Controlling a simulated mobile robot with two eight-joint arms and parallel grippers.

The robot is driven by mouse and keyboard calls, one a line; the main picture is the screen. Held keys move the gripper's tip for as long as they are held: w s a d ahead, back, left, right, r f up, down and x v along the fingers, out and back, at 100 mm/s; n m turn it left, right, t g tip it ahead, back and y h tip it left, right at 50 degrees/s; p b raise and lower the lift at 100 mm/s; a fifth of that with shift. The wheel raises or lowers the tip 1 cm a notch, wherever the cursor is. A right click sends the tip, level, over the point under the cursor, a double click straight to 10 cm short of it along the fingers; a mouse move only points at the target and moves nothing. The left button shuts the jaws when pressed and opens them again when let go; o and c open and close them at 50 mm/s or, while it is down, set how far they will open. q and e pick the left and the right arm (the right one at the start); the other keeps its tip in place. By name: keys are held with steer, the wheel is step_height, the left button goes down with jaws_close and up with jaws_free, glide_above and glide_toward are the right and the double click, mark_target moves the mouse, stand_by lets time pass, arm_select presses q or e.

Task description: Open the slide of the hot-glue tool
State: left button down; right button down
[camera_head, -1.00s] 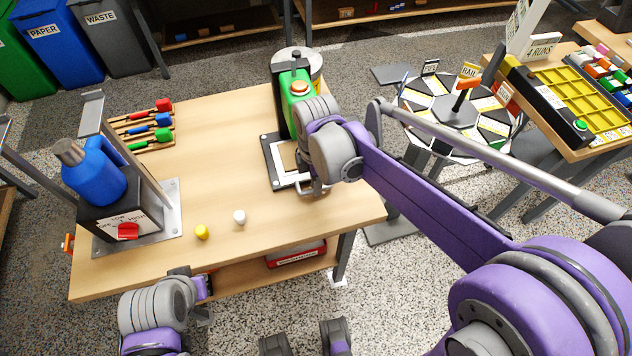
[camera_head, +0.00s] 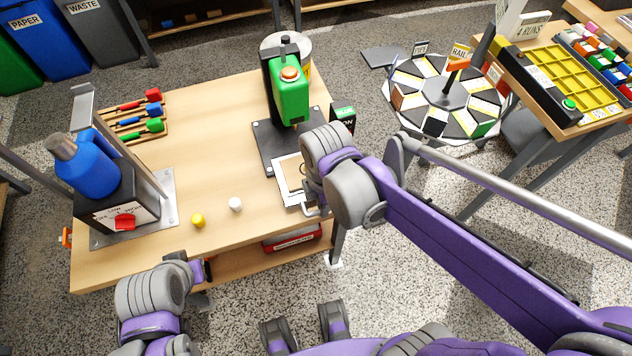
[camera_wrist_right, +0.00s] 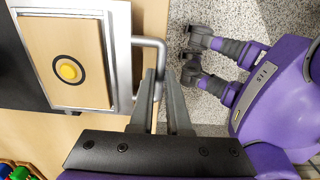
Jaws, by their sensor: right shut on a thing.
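The hot-glue tool is a green upright body (camera_head: 288,103) with an orange button on a black base plate (camera_head: 265,150). Its slide, a pale-framed tray with a wooden plate (camera_head: 288,178), sticks out toward the table's front edge. In the right wrist view the slide's plate (camera_wrist_right: 85,35) carries a yellow disc in a black ring. My right gripper (camera_wrist_right: 163,72) is shut on the slide's metal bar handle (camera_wrist_right: 150,41); in the head view its wrist covers part of the slide. My left gripper (camera_head: 205,270) is low at the table's front left, its fingers unclear and away from the tool.
A blue bottle (camera_head: 88,165) sits in a black stand at the table's left. A yellow piece (camera_head: 198,220) and a white piece (camera_head: 235,204) lie at the front middle. Coloured tools (camera_head: 140,118) lie at the back left. A round turntable (camera_head: 440,95) stands to the right.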

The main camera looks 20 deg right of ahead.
steer(key=shift+s, duration=0.3)
steer(key=c, duration=0.9)
jaws_free()
step_height(320, 180, up, 11)
steer(key=shift+f+p, duration=0.1)
steer(key=shift+p, duration=0.55)
steer(key=s+d+f+m+t, duration=0.1)
steer(key=d+f+m, duration=0.1)
steer(key=m, duration=0.4)
steer(key=s+d+f+m+t+p, duration=0.1)
steer(key=d+f+m+t, duration=0.1)
steer(key=m, duration=0.4)
steer(key=s+d+f+m+t, duration=0.1)
steer(key=d+f+m+t, duration=0.1)
steer(key=m, duration=0.4)
steer(key=shift+s+d+f+p, duration=0.1)
steer(key=shift+s+f+p, duration=0.2)
steer(key=shift+f+p, duration=0.15)
